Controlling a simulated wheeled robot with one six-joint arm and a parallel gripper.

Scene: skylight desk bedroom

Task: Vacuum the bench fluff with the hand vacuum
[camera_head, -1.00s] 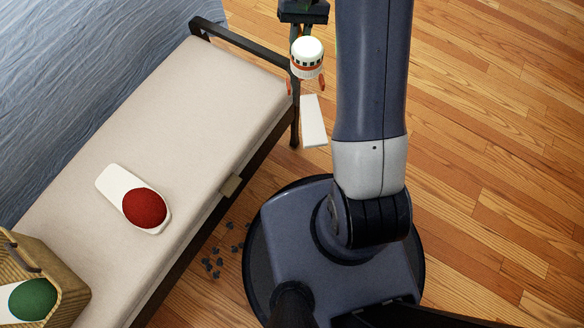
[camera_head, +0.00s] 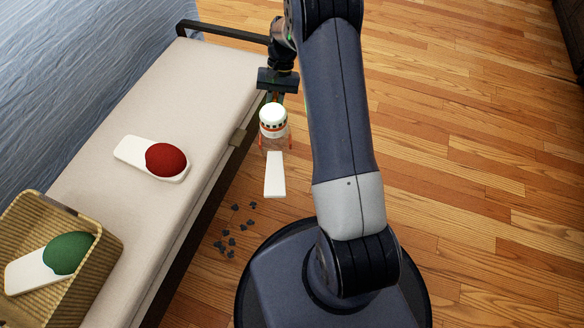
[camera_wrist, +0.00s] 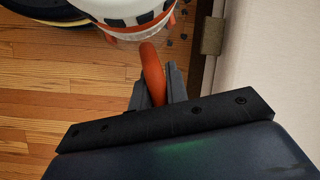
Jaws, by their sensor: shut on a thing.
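The hand vacuum (camera_head: 273,121) has a white round top, an orange grip and a flat white nozzle (camera_head: 275,175). My gripper (camera_head: 277,97) is shut on its orange grip, which shows between the fingers in the wrist view (camera_wrist: 160,85). The vacuum hangs beside the bench's long front side. The fluff is several small dark grey bits (camera_head: 232,232) on the wood floor by the bench. The nozzle is above and to the right of the bits in the head view, apart from them. A few bits show past the vacuum in the wrist view (camera_wrist: 184,14).
The bench (camera_head: 110,205) has a cream cushion and dark frame. On it lie a white slipper-like piece with a red end (camera_head: 166,160) and a wicker basket (camera_head: 100,262) holding a similar green-ended one (camera_head: 68,254). Bare floor (camera_head: 470,150) stretches right.

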